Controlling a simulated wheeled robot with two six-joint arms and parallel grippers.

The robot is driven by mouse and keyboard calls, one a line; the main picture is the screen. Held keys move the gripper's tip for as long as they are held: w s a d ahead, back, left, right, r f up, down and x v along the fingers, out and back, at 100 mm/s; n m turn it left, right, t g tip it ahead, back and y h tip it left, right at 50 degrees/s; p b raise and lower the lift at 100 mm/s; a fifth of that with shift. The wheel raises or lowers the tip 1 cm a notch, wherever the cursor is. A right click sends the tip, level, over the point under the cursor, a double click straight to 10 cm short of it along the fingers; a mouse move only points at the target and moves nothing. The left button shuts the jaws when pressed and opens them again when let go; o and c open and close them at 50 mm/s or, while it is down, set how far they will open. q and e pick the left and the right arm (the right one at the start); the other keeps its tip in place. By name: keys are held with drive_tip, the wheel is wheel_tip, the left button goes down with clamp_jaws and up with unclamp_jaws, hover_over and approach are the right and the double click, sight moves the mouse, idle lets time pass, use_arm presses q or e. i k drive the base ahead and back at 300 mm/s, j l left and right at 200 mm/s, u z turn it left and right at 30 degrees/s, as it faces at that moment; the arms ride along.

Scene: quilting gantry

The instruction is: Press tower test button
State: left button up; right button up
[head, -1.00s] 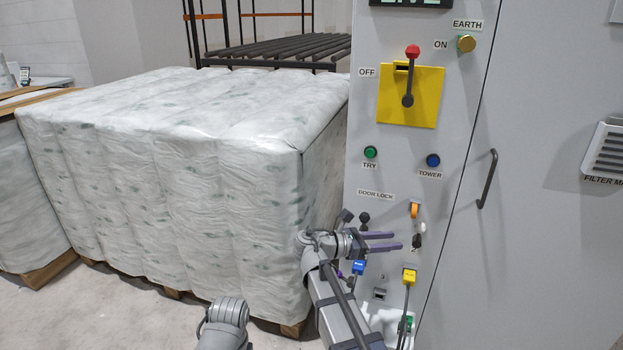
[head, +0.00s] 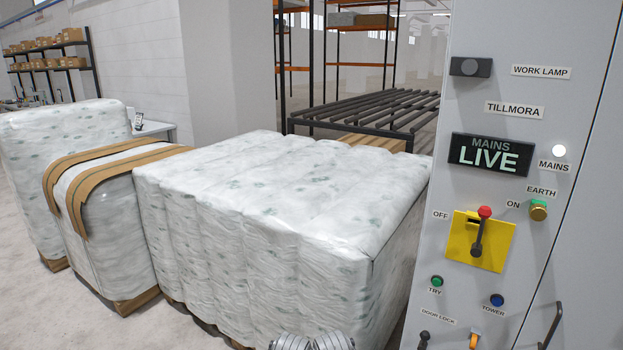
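The blue TOWER button (head: 497,300) is on the lower part of the grey cabinet front (head: 425,265), at the right of the head view. Its label, TOWER, is just below it. The green TRY button (head: 437,281) is to its left.
The display (head: 489,155) reads MAINS LIVE and the MAINS lamp (head: 559,150) is white. A red-knobbed lever (head: 479,235) points up on a yellow plate (head: 462,240). A wrapped pallet load (head: 270,225) stands left of the cabinet.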

sight(496, 302)
drive_tip(key=z, duration=1.25)
